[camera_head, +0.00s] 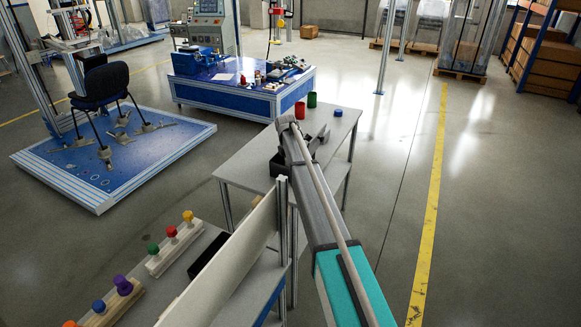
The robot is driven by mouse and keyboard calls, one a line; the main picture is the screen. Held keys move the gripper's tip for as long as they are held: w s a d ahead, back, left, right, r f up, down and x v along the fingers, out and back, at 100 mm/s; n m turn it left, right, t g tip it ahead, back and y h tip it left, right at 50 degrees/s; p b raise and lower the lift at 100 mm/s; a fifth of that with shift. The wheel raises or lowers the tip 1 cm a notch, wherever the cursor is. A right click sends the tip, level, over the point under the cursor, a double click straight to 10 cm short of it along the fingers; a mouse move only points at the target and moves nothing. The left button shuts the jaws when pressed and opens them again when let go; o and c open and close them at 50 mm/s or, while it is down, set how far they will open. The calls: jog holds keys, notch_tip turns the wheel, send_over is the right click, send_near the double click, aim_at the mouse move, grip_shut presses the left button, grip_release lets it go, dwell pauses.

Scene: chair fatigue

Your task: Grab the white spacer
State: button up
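I cannot make out a white spacer in this view. It may be hidden behind my arm or too small to tell. My arm reaches from the bottom right up over a grey table (243,168). Dark parts that look like my gripper (312,142) show beside the arm's far end, over the table. The arm covers much of it, so its fingers and any held thing cannot be made out. On the table's far part stand a red cylinder (300,110), a green cylinder (312,100) and a low blue piece (338,113).
A pale upright panel (232,268) stands left of my arm. Beyond it are wooden blocks (172,250) with coloured knobs. A blue machine bench (235,95) and a platform with a black chair (100,85) stand farther left. Floor is clear at right, past the yellow line (430,210).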

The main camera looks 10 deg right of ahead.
dwell(0.5)
jog(key=c, duration=1.2)
jog(key=shift+o, duration=0.2)
jog(key=shift+r, duration=0.15)
notch_tip(320, 180, up, 10)
jog(key=p, duration=1)
